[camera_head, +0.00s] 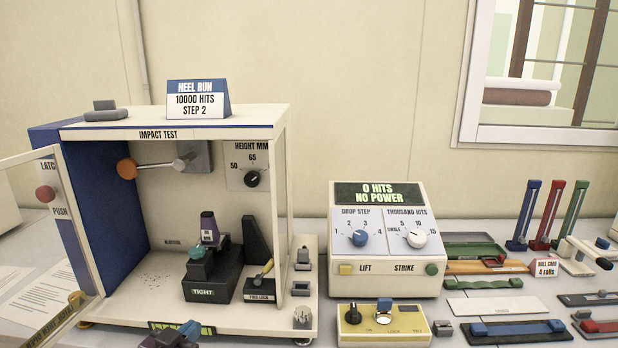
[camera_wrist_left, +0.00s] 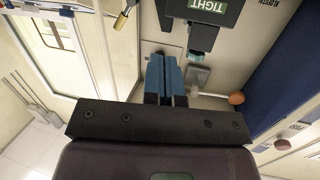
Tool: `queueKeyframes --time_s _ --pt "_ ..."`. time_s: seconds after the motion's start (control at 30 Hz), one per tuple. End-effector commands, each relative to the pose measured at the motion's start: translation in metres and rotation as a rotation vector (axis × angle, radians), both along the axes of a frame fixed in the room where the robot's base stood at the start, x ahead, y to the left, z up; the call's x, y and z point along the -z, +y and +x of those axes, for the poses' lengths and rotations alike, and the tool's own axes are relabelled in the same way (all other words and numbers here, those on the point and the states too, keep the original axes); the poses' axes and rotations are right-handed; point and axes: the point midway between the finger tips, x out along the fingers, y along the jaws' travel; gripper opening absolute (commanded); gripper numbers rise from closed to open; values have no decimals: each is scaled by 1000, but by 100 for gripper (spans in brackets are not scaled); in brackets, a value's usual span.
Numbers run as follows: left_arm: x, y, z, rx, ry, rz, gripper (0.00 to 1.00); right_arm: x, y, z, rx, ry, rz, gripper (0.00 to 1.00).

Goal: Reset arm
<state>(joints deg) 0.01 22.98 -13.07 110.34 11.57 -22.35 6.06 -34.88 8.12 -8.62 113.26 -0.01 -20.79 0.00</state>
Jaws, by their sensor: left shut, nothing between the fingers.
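My left gripper (camera_head: 189,328) shows only in part at the bottom edge of the head view, at the front edge of the impact test cabinet (camera_head: 225,322). In the left wrist view its blue fingers (camera_wrist_left: 164,72) are together with nothing between them. Inside the cabinet a dark clamp block marked TIGHT (camera_head: 208,290) holds a dark heel piece (camera_head: 209,228), with a teal knob (camera_head: 223,245) beside it. The fingers look apart from the clamp block. My right gripper is not in view.
The cabinet door (camera_head: 50,185) stands open at the left. An orange-ended hammer (camera_head: 127,169) hangs inside. A control box (camera_head: 376,255) reads 0 HITS NO POWER; a smaller switch box (camera_head: 383,326) stands in front. Tools and coloured strips (camera_head: 510,328) crowd the right side.

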Motion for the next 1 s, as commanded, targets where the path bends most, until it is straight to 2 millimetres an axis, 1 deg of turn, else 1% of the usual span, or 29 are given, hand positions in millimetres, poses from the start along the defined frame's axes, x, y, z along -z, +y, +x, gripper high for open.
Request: queueKeyframes --time_s 0.03,0.17,0.2,0.27,0.3,0.37,0.4,0.5,0.6,0.7,0.8,1.0 --pt "20 5 -18 -26 18 30 0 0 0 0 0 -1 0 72" --pt "62 15 -59 -85 65 100 0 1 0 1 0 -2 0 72" --pt "75 19 -73 -104 87 111 0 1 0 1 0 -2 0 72" --pt "93 23 -94 -133 123 117 0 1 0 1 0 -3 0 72" --pt "105 26 -109 -153 150 117 0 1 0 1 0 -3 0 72" --pt "123 30 -132 -183 194 110 0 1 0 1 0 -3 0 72" --pt "134 33 -147 -201 225 105 0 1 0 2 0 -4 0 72" --pt "158 37 -183 -240 298 82 0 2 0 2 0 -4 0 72" --pt "176 39 -211 -266 355 66 0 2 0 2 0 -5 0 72" --pt "186 39 -229 -279 390 60 0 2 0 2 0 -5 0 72" --pt "191 41 -237 -283 407 61 0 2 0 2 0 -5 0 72" --pt "191 41 -238 -283 408 61 0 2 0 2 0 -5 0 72"
